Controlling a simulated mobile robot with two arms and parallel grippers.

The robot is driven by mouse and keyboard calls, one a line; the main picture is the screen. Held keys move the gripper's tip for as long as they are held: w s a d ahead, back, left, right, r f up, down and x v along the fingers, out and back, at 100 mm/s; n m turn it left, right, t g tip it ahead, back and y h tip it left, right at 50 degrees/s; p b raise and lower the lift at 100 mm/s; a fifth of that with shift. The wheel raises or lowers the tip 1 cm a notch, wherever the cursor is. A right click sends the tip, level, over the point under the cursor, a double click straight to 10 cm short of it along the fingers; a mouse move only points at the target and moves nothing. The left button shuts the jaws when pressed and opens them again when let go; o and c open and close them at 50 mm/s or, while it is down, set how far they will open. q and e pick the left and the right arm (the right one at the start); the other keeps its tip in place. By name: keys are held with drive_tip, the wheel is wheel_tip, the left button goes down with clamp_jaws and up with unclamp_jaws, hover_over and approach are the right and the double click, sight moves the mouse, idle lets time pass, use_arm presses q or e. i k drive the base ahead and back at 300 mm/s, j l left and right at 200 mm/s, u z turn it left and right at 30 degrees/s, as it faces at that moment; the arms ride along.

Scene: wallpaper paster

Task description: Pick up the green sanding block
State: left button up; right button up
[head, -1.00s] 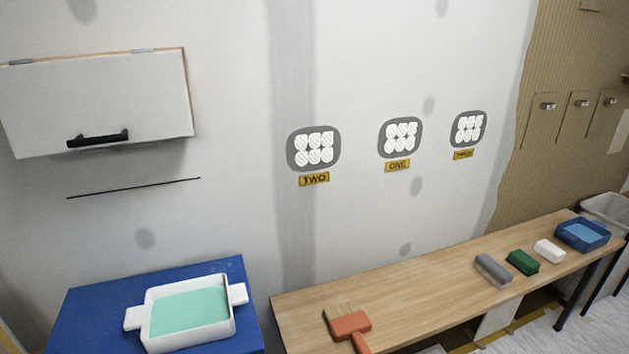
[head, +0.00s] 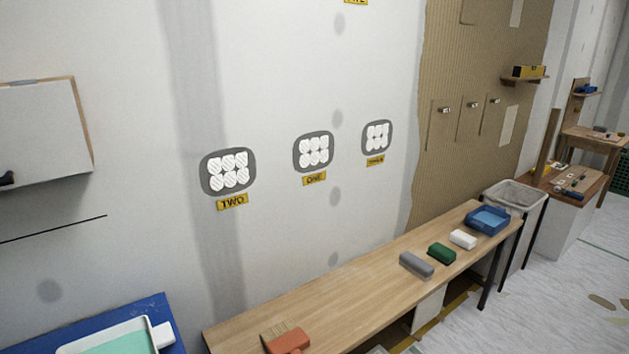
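The green sanding block (head: 441,253) lies on the long wooden bench (head: 330,291), toward its right end. It sits between a grey block (head: 416,264) on its left and a white block (head: 463,239) on its right, with small gaps. Nothing covers it. Neither of my grippers is in the head view.
A blue tray (head: 487,220) stands at the bench's right end. An orange-handled brush (head: 287,339) lies at the near left end. A white tray of green liquid (head: 150,330) rests on a blue table (head: 148,307). A grey bin (head: 515,196) stands beyond the bench.

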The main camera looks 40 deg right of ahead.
sight(446, 254)
drive_tip(key=z, duration=1.95)
